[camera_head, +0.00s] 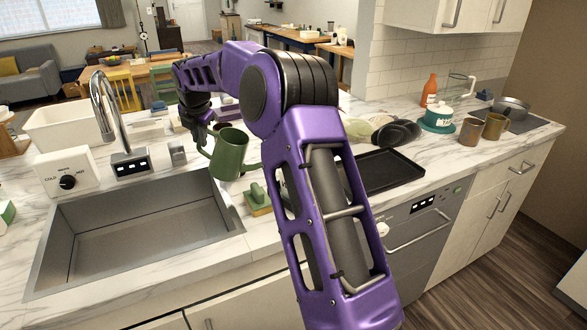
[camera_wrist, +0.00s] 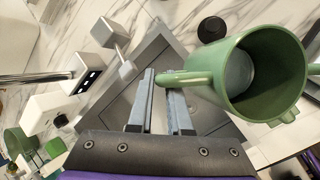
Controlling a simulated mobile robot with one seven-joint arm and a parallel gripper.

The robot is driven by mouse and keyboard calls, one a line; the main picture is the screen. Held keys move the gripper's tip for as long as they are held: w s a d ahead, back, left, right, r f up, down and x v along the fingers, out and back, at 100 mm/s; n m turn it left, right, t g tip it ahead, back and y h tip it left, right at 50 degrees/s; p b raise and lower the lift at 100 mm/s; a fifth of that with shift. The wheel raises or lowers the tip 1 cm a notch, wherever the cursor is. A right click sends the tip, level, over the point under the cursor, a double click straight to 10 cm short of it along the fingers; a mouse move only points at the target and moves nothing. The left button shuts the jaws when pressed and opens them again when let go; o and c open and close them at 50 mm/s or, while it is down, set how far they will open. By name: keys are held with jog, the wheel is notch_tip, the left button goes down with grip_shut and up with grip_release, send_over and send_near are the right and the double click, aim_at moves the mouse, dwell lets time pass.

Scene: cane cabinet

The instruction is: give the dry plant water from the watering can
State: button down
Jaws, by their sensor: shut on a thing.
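The green watering can (camera_head: 230,157) is in my gripper (camera_head: 203,138), above the counter at the right end of the sink. It looks close to upright in the head view. In the wrist view the can (camera_wrist: 283,58) shows its open top, with a pale grey-blue patch inside; I cannot tell whether that is water. My gripper (camera_wrist: 163,88) is shut on the can's handle there. My arm hides part of the counter behind the can. I cannot make out the dry plant in either view.
The steel sink (camera_head: 140,232) lies left of the can, with a tall faucet (camera_head: 105,105) behind it. A green sponge or brush (camera_head: 258,198) lies below the can.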

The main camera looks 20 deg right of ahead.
jog(key=shift+w+a+f+n+g+h, duration=0.15)
jog(key=shift+w+a+f+g+h, duration=0.4)
jog(key=shift+a+f+h, duration=0.25)
jog(key=shift+w+a+f+n+g+h, duration=0.15)
jog(key=shift+w+a+f+g+h, duration=0.3)
jog(key=shift+w+a+f+h, duration=0.3)
jog(key=shift+s+f, duration=0.15)
jog(key=shift+s, duration=0.05)
jog(key=shift+s, duration=0.15)
dwell(1.2)
